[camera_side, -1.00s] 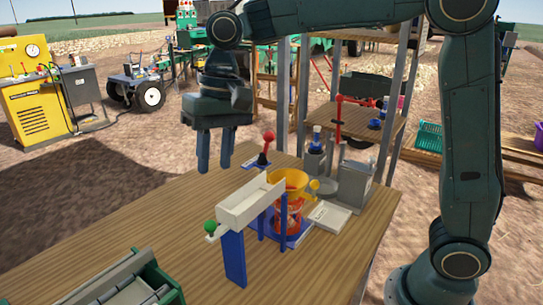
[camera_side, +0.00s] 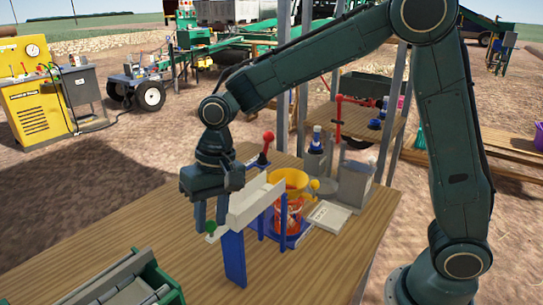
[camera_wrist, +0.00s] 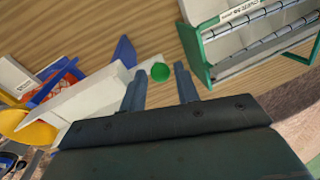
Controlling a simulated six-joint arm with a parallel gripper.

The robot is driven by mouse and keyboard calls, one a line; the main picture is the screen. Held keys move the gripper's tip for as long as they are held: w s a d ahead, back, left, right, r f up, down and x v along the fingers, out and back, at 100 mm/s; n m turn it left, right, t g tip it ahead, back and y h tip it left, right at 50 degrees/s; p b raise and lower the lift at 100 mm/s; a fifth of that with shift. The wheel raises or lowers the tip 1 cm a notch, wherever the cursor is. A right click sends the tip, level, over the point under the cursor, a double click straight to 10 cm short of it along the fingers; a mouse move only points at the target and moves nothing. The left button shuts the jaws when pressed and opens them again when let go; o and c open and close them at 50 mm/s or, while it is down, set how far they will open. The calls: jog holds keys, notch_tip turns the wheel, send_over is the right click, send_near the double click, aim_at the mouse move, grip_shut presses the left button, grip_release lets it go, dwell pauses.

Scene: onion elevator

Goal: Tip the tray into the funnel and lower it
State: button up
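The white tray (camera_side: 256,204) rests on blue posts (camera_side: 233,258) on the wooden table. A green knob (camera_side: 210,226) stands at its near left end. My gripper (camera_side: 211,219) points down at that end, its fingers open. In the wrist view the green knob (camera_wrist: 160,72) shows between the open fingertips (camera_wrist: 160,82); I cannot tell whether they touch it. The white tray (camera_wrist: 92,103) runs away to the left there. The yellow funnel (camera_side: 296,179) stands behind the tray over a red-patterned container (camera_side: 294,217); the tray partly hides both. The funnel (camera_wrist: 37,132) also shows in the wrist view.
A red-knobbed lever (camera_side: 267,145) stands behind the tray. A grey box (camera_side: 356,185) and a white plate (camera_side: 329,216) stand right of the funnel. A green-framed box (camera_side: 135,280) stands at the near left. The table's left middle is clear.

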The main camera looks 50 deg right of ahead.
jog(key=shift+f, duration=0.2)
grip_shut()
